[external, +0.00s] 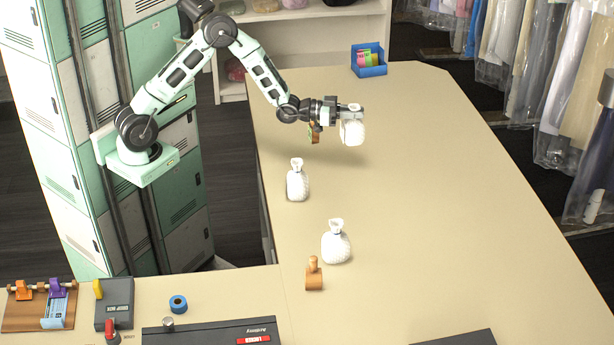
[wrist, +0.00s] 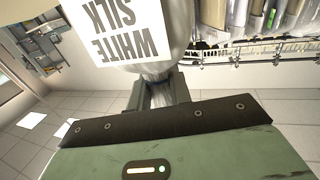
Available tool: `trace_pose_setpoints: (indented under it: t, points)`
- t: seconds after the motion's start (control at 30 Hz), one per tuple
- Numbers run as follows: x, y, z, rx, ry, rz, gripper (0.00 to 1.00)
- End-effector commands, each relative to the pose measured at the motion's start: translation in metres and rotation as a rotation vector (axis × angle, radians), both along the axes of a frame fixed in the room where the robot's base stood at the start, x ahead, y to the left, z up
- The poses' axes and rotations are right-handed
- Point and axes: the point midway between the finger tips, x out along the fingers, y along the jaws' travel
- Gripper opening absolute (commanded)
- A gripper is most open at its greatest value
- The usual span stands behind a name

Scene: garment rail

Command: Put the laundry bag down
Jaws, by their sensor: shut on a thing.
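A white laundry bag (external: 352,132) hangs from my gripper (external: 350,108) over the far part of the beige counter (external: 440,190). My gripper is shut on the bag's gathered neck. A soft shadow lies below the bag, and it looks a little clear of the counter. In the wrist view the bag (wrist: 180,35) fills the top middle, with a label (wrist: 120,32) reading "WHITE SILK" upside down. The fingers (wrist: 160,92) pinch the neck there. Two similar white bags stand upright on the counter: one nearer (external: 297,182), one further front (external: 336,243).
A blue box (external: 369,62) with coloured tags stands at the counter's far end. A wooden stamp (external: 314,275) is beside the front bag. Bagged garments (external: 560,110) hang along the right; lockers (external: 80,150) stand left. The counter right of the bags is clear.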

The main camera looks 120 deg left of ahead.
Motion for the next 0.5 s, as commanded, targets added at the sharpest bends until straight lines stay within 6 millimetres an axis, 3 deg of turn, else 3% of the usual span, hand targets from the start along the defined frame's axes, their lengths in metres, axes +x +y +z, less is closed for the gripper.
trace_pose_setpoints:
  t: [0.3, 0.5]
  points:
    - [0.002, 0.001, -0.045, -0.005, 0.002, 0.001, 0.00]
    - [0.002, 0.001, -0.062, -0.002, 0.001, 0.000, 0.00]
